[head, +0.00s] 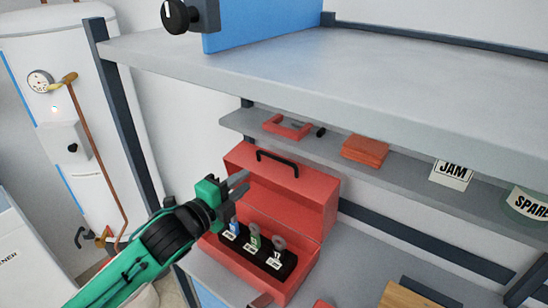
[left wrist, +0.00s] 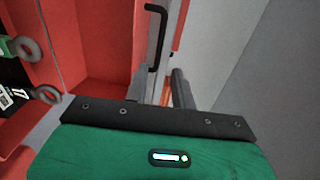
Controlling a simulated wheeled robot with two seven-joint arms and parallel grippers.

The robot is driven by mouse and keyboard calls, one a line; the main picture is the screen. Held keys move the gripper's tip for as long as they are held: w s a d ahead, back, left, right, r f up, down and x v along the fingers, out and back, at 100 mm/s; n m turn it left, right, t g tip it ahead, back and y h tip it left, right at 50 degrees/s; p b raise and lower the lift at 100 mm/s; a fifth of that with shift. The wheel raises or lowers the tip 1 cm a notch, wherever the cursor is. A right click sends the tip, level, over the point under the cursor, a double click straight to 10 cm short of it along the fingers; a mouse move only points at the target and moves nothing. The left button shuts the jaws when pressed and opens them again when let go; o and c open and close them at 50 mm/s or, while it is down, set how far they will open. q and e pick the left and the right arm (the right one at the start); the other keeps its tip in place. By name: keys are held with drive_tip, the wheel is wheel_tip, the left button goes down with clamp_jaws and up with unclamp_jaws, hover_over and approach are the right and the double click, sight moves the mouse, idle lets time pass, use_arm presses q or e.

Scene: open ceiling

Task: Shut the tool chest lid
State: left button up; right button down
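The red tool chest (head: 312,262) stands on the bench with its lid (head: 305,190) raised at the back. A black handle (head: 278,157) is on the lid; it also shows at the top of the left wrist view (left wrist: 155,38). My left gripper (head: 243,182) is at the left side of the raised lid, over the chest's left edge. Its two grey fingers (left wrist: 173,88) are slightly apart, with nothing seen held between them. I cannot tell whether they touch the lid. My right gripper is out of view.
A black tray with several labelled ring-topped items (head: 254,248) lies in the chest. A thick upper shelf (head: 350,72) overhangs.

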sight(274, 159)
use_arm(q)
drive_tip(key=p+x, duration=0.3)
drive_tip(key=x, duration=0.9)
drive_tip(key=shift+w+p, duration=0.1)
drive_tip(key=shift+p, duration=0.25)
drive_tip(key=shift+w+d, duration=0.45)
drive_tip(key=shift+w, duration=0.1)
clamp_jaws()
